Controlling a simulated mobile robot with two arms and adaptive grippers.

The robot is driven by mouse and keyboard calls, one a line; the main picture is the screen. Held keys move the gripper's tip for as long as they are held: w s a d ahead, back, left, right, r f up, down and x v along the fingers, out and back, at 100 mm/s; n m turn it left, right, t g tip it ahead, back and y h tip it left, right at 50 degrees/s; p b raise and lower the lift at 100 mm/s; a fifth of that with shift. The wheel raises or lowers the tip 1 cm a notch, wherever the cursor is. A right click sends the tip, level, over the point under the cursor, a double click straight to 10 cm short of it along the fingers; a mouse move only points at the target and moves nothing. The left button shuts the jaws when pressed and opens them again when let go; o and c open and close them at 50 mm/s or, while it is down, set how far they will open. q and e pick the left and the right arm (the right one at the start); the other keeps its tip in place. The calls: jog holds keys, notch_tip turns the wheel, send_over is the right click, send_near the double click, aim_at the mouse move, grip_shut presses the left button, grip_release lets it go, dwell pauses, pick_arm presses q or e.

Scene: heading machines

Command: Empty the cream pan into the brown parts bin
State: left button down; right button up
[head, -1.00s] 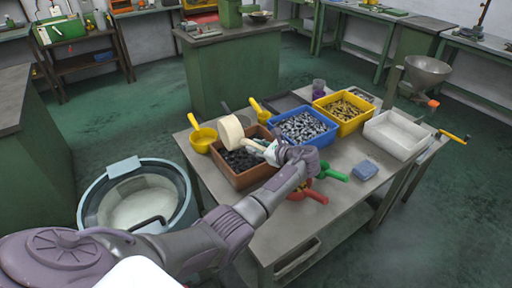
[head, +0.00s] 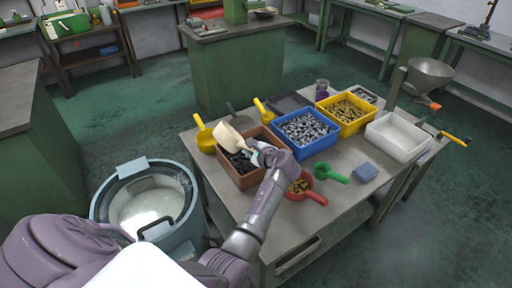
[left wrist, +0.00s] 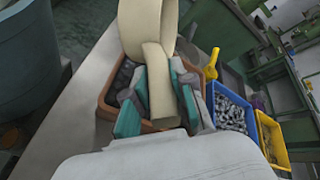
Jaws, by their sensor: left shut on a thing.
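The cream pan (head: 229,138) is tilted above the brown parts bin (head: 237,184), which holds dark parts. My left gripper (head: 257,152) is shut on the pan's handle. In the left wrist view the handle (left wrist: 160,85) lies between the two fingers of the gripper (left wrist: 157,105), and the pan's body (left wrist: 148,28) is beyond them. The brown bin's rim (left wrist: 104,105) shows below the pan there. The pan's inside is hidden, so I cannot tell whether anything is in it. My right gripper is not in view.
A blue bin (head: 320,148) and a yellow bin (head: 358,126) hold parts right of the brown bin. A white bin (head: 397,138) stands further right. Yellow (head: 205,138), red (head: 311,196) and green (head: 331,174) scoops lie near. A round tub (head: 125,170) stands left of the table.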

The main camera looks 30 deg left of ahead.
aim_at(240, 146)
pick_arm(q)
jog(key=s+n+t+b, duration=0.1)
jog(key=s+a+n+t+h+b, duration=0.1)
jog(key=n, duration=0.1)
jog(key=n+t, duration=0.2)
jog(key=shift+s+a+r+b, duration=0.2)
jog(key=shift+s+a+b, duration=0.05)
jog(key=shift+s+b, duration=0.15)
jog(key=shift+s+r+n+t+h, duration=0.15)
jog(key=shift+r+n+t+h, duration=0.25)
jog(key=shift+n, duration=0.3)
